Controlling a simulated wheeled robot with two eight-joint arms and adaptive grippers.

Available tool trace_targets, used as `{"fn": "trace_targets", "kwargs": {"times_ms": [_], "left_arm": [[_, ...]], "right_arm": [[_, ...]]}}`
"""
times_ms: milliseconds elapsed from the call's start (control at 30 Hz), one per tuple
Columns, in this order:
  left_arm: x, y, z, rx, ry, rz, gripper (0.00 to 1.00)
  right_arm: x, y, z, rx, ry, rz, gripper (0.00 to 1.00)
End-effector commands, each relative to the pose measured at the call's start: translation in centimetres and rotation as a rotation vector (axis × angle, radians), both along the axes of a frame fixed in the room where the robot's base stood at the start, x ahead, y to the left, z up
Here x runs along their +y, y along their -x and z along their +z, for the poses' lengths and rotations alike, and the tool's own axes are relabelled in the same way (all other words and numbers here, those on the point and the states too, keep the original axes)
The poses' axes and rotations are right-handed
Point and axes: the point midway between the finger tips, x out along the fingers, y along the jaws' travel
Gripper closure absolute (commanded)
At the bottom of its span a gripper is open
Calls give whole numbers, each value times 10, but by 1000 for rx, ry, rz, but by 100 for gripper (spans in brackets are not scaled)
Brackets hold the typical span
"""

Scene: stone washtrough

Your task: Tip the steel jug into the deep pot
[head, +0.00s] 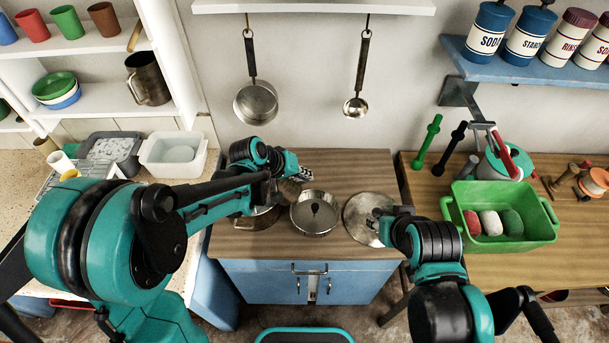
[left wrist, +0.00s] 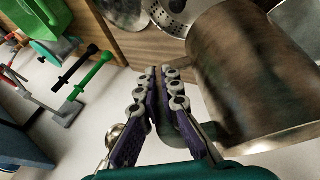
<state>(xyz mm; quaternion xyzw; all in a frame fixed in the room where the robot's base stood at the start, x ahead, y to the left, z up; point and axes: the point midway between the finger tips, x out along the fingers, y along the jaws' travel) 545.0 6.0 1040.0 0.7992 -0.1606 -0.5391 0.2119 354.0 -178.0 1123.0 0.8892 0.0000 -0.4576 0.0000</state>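In the left wrist view, a brownish, worn steel jug (left wrist: 245,75) fills the right side, with its handle between the fingers of my left gripper (left wrist: 164,85). The fingers are close together on it. In the head view my left gripper (head: 276,181) is above the left part of the wooden counter, and the jug (head: 289,190) is small and partly covered there. A dark-sided pot (head: 255,219) stands just below, its upper part hidden by the gripper and jug. I cannot see inside it. My right gripper (head: 391,213) is near the counter's right edge; its fingers are unclear.
A green tub (head: 543,220) with several rolls stands at right. A pan (head: 256,103) and a ladle (head: 356,106) hang behind. Another dark metal jug (head: 150,80) sits on the left shelf.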

Motion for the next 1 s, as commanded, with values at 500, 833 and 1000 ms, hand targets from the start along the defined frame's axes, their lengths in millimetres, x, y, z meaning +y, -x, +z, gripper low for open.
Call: {"fn": "trace_targets", "kwargs": {"times_ms": [500, 833, 1000], "left_arm": [[0, 0, 0, -1, 0, 1, 100], [2, 0, 4, 2, 45, 1, 100], [2, 0, 5, 1, 52, -1, 100]], "right_arm": [[0, 0, 0, 0, 0, 0, 60], [0, 0, -3, 0, 0, 0, 60], [0, 0, -3, 0, 0, 0, 60]]}}
